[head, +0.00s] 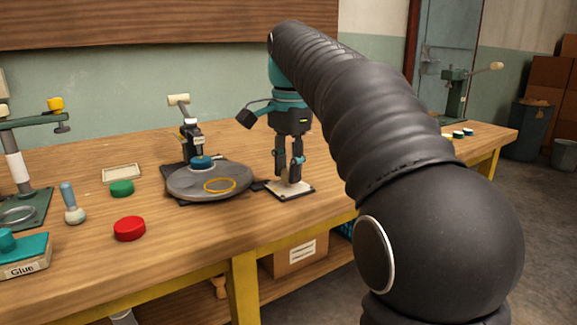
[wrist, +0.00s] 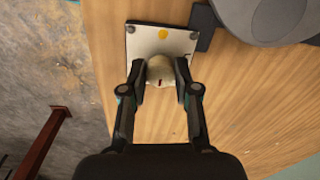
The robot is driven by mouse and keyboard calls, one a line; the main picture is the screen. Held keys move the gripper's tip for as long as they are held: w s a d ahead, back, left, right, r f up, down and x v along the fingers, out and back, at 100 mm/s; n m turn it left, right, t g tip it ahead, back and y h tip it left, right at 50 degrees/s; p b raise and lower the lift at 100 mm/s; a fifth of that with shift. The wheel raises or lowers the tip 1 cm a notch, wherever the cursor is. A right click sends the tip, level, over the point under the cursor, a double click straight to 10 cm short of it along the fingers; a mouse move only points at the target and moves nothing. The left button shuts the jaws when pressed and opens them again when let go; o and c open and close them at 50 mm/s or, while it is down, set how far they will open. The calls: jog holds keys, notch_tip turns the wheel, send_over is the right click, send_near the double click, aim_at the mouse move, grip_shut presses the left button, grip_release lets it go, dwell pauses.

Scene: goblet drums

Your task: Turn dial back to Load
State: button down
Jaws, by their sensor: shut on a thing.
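The dial is a cream round knob (wrist: 160,70) with a small dark red mark on its near side in the wrist view. It sits on a white square plate (wrist: 145,42) that bears an orange dot and small corner marks; no readable Load label shows. My gripper (wrist: 160,76) points down with one finger on each side of the knob, shut on it. In the head view my gripper (head: 290,178) stands over the plate (head: 300,191), at the bench's front edge, and its fingers mostly hide the knob.
A grey turntable (head: 182,188) with a yellow ring (head: 219,185) stands just left of the plate. Red (head: 130,229) and green (head: 122,188) discs, a stamp-like tool (head: 73,207) and a Glue box (head: 22,262) lie further left. Bare wood (head: 200,238) lies in front.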

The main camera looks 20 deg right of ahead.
jog(key=shift+r, duration=0.1)
jog(key=n+p, duration=0.3)
jog(key=p, duration=0.1)
jog(key=shift+r+n, duration=0.15)
jog(key=shift+n, duration=0.25)
jog(key=n+p, duration=0.4)
jog(key=n, duration=0.1)
jog(key=shift+d+n, duration=0.1)
jog(key=shift+n, duration=0.2)
jog(key=n+p, duration=0.1)
jog(key=n, duration=0.3)
jog(key=shift+f+p, duration=0.2)
jog(key=shift+p, duration=0.1)
jog(key=shift+n+g, duration=0.3)
jog(key=shift+n, duration=1.8)
jog(key=c, duration=0.8)
grip_release()
jog(key=shift+c, duration=0.2)
